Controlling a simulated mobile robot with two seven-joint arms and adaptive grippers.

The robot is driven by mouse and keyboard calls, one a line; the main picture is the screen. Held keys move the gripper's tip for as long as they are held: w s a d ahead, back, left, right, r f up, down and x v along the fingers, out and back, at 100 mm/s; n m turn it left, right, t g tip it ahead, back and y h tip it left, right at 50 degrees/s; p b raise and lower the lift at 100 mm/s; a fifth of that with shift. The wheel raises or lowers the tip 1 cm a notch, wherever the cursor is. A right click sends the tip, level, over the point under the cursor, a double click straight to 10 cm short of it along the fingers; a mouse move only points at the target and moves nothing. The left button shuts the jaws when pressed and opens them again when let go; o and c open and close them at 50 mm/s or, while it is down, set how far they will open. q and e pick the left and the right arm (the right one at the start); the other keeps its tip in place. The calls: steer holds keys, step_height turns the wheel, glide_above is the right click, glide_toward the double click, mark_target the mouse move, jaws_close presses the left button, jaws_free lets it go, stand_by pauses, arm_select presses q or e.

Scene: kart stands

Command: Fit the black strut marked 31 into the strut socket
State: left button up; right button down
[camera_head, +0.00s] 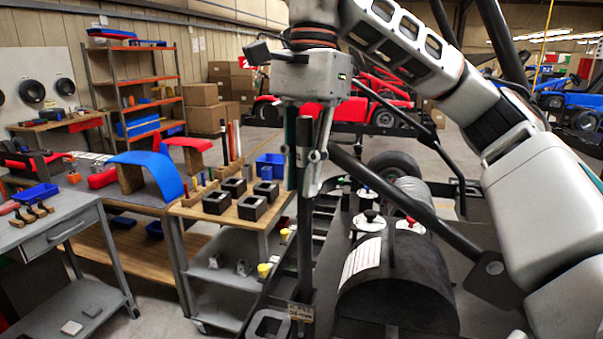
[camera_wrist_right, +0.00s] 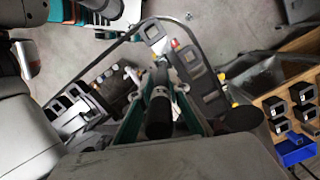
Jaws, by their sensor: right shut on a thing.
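My right gripper (camera_head: 308,185) points down in the head view, its fingers closed around the upper part of a black strut (camera_head: 305,235). The strut stands nearly upright. In the right wrist view the strut's round top end (camera_wrist_right: 159,115) shows between the green finger pads of the gripper (camera_wrist_right: 160,100). In the head view the strut's lower end reaches down to the kart frame by a small beige tag (camera_head: 300,312) with unreadable lettering. I cannot tell whether that end sits inside a socket there. The marking 31 is not legible. My left gripper does not show.
A black drum-shaped body (camera_head: 400,295) stands right of the strut, with a slanted black tube (camera_head: 400,195) passing behind the gripper. A wooden-topped cart (camera_head: 235,210) with black square blocks is to the left. A grey workbench (camera_head: 50,225) stands farther left.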

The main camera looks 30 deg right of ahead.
steer(key=shift+f, duration=0.6)
steer(key=c, duration=1.9)
jaws_free()
steer(key=r, duration=0.4)
steer(key=d+r, duration=0.1)
steer(key=r, duration=0.8)
steer(key=shift+w+d, duration=0.35)
